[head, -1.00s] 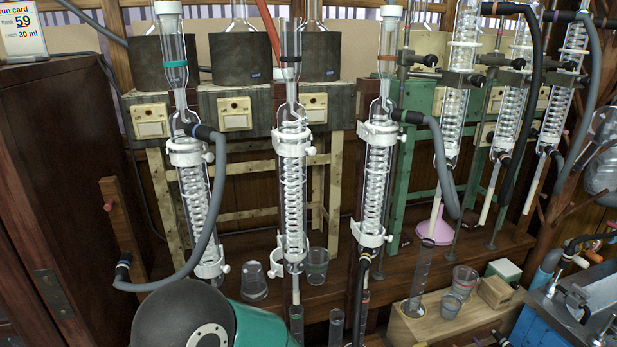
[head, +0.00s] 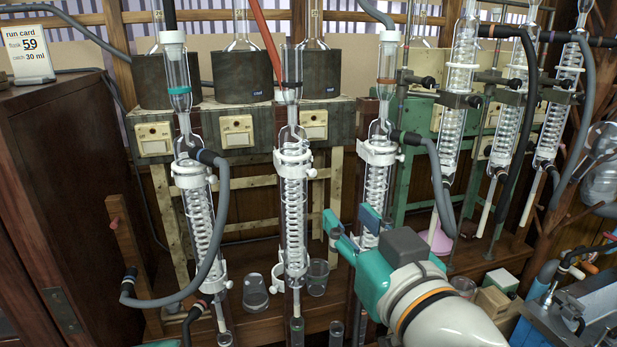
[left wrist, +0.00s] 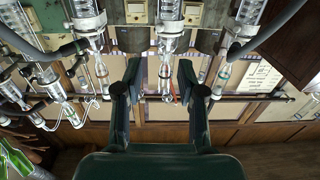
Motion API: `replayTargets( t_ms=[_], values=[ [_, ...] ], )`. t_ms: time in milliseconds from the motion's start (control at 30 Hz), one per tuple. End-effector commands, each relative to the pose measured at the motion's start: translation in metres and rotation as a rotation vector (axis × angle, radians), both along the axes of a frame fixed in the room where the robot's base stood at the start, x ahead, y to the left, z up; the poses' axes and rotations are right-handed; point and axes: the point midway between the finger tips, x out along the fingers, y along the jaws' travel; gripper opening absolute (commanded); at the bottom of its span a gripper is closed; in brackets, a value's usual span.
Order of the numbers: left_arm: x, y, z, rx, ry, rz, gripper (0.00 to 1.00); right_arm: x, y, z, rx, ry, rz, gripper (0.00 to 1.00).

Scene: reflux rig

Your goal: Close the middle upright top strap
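The middle upright holds a glass coil condenser (head: 294,205) with a white top strap (head: 293,158) round its upper end. The strap's knob is at its right side; I cannot tell whether it is fastened. In the left wrist view, turned upside down, the same condenser's strap (left wrist: 168,27) shows beyond the fingers. My left gripper (head: 353,222) is open and empty, right of the middle condenser and below strap height. It hides the lower part of the right condenser (head: 377,187). In the left wrist view its two dark fingers (left wrist: 158,76) stand apart. My right gripper is out of view.
The left condenser (head: 199,215) has a grey hose (head: 222,235) looping beside it. Beakers (head: 255,292) stand on the bench near the middle upright. Green-framed condensers (head: 455,120) stand at the right. A run card (head: 28,52) tops the dark cabinet at the left.

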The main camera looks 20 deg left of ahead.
Motion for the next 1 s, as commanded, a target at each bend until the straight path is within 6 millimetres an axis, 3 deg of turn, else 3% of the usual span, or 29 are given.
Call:
replayTargets(
  t_ms=[533,733,1000],
  values=[
    [0.091,0.066,0.0,0.003,0.006,0.002,0.39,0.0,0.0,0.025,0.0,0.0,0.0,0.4],
    [0.106,0.077,0.0,0.001,0.005,0.001,0.39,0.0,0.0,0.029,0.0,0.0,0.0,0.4],
    [0.109,0.079,-0.001,0.002,0.004,-0.001,0.39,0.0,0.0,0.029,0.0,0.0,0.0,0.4]
  ],
)
